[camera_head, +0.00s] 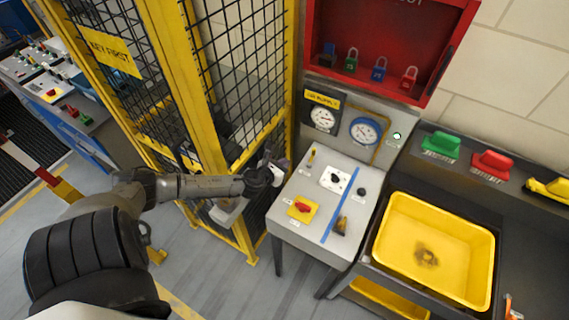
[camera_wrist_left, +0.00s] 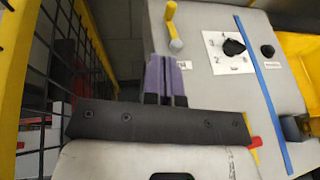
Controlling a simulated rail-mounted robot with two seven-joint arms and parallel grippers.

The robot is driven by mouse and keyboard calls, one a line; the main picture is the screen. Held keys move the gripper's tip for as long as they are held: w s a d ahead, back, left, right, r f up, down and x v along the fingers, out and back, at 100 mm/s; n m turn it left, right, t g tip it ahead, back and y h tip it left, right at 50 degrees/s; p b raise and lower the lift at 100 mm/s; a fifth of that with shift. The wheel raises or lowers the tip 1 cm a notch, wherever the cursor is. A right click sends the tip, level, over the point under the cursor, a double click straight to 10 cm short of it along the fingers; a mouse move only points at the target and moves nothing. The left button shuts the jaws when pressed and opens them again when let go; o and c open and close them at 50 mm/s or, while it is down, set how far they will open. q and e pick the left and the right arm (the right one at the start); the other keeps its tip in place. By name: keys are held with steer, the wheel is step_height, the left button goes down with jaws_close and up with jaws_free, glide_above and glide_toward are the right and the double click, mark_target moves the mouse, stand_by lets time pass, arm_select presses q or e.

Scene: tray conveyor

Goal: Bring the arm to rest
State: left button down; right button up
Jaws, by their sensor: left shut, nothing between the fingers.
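My left arm comes in from the left in the head view. Its gripper (camera_head: 278,169) is at the left edge of the grey control panel, beside the yellow cage. In the left wrist view the two purple-grey fingers (camera_wrist_left: 166,78) are together with nothing between them. They lie over the panel's left edge, just below a small yellow lever (camera_wrist_left: 173,28). Whether they touch the panel I cannot tell. My right gripper is not in view.
The control panel (camera_head: 287,222) carries a black dial, a red switch on yellow and a blue stripe. The yellow mesh cage (camera_head: 246,237) stands close left. A red padlock cabinet (camera_head: 447,60) hangs above. A yellow tray (camera_head: 487,262) and several coloured handled items stand right.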

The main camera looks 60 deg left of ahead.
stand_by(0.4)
arm_select(q)
steer(key=s+a+r+n+g+y, duration=0.2)
steer(key=a+n+y, duration=0.15)
steer(key=n, duration=0.95)
steer(key=s+d+r+n+g+h+p, duration=0.2)
steer(key=s+d, duration=0.5)
steer(key=d, duration=0.4)
steer(key=s+d+r+n+g+h+p, duration=0.3)
steer(key=s+d+r+n+p, duration=0.2)
steer(key=d+n, duration=0.4)
steer(key=s+d+r+n+g+h+p, duration=0.2)
steer(key=s+d+r+n, duration=0.3)
steer(key=s+d, duration=0.4)
steer(key=d+n+h+p, duration=0.1)
steer(key=d, duration=0.4)
steer(key=shift+g, duration=0.4)
